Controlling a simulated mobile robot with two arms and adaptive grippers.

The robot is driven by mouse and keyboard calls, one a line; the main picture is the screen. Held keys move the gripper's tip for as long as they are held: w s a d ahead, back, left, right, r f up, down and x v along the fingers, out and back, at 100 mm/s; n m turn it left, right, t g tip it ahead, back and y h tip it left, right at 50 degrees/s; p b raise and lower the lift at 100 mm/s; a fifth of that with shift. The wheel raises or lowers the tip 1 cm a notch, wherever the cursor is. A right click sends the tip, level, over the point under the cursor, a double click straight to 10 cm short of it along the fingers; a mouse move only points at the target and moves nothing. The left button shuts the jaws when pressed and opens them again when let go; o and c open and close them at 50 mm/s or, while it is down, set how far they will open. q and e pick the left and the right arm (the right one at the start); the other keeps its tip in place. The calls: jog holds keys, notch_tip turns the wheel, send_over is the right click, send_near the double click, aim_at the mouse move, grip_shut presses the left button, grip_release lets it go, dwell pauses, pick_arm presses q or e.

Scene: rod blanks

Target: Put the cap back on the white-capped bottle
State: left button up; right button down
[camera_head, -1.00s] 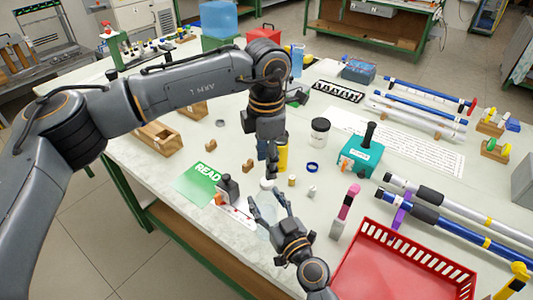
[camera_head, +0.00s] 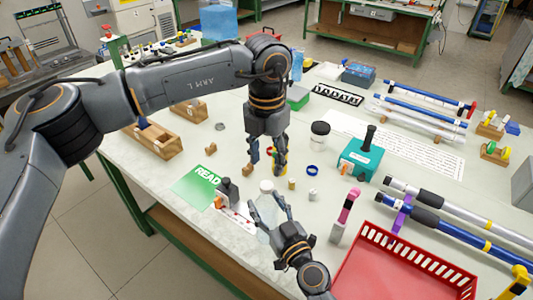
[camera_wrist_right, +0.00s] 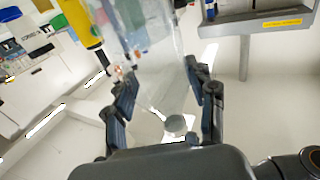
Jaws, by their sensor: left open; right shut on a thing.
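The clear bottle (camera_head: 264,222) stands between the fingers of my right gripper (camera_head: 267,198), which is shut on it. In the right wrist view the clear bottle (camera_wrist_right: 160,60) fills the space between the fingers. A white cap (camera_head: 267,186) sits at the top of the bottle; whether it is fully seated cannot be told. My left gripper (camera_head: 267,170) is open just above the cap, its fingers apart and pointing down.
A blue ring (camera_head: 312,170), a tan piece (camera_head: 292,183) and a small white piece (camera_head: 312,194) lie right. A red basket (camera_head: 400,265) and a pink-topped item (camera_head: 347,210) are near right.

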aim_at(267, 184)
pick_arm(q)
notch_tip(267, 184, down, 7)
dwell(0.4)
grip_shut()
jog(key=shift+o, duration=0.7)
grip_release()
jog(key=shift+r, duration=0.1)
notch_tip(267, 184, up, 12)
